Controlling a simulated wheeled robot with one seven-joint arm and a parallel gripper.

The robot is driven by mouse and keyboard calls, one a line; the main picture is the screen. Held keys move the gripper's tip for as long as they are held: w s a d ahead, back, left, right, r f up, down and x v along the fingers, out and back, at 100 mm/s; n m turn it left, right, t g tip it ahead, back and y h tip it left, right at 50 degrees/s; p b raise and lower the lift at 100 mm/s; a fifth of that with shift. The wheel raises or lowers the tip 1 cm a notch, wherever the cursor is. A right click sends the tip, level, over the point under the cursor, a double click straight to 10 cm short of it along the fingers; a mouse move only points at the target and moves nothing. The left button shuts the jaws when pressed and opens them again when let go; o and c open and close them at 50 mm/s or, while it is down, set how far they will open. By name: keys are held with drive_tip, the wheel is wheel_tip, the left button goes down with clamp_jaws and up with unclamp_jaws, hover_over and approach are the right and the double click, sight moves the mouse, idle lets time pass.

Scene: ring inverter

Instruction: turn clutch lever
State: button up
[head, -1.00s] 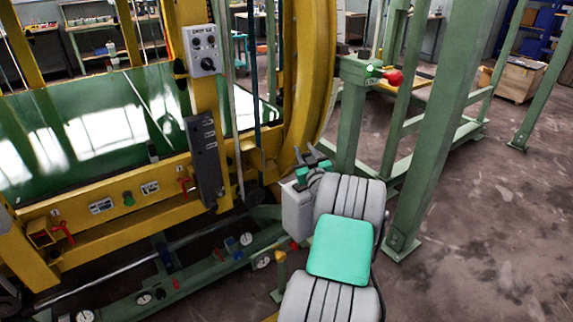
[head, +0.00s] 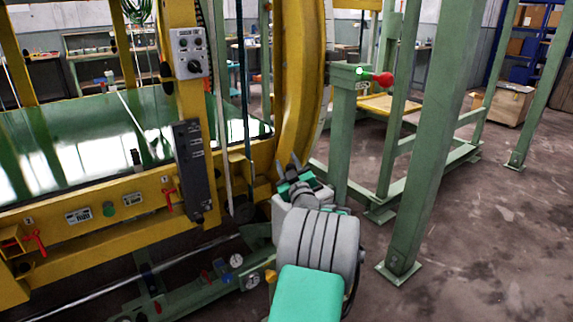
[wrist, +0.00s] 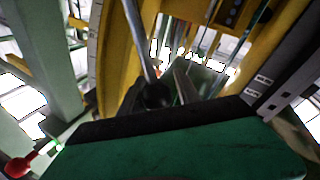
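A short lever with a red knob (head: 384,79) sticks out to the right from the top of a green post, with a bright green spot at its base. The red knob also shows at the lower left of the wrist view (wrist: 20,166). No label on it can be read, so I cannot confirm it is the clutch lever. My gripper (head: 296,168) is in front of the yellow ring, lower and left of the knob, apart from it.
The yellow ring (head: 302,90) and yellow frame stand close to my gripper. Red handles (head: 168,195) and a grey switch box (head: 188,52) are on the frame. A thick green post (head: 433,130) stands at right. Open floor (head: 480,250) lies beyond it.

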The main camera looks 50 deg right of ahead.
drive_tip(key=shift+o, duration=1.1)
drive_tip(key=v, duration=0.7)
drive_tip(key=shift+s+a+b, duration=0.25)
drive_tip(key=shift+s+b, duration=0.05)
drive_tip(key=shift+s, duration=0.05)
drive_tip(key=shift+f, duration=0.1)
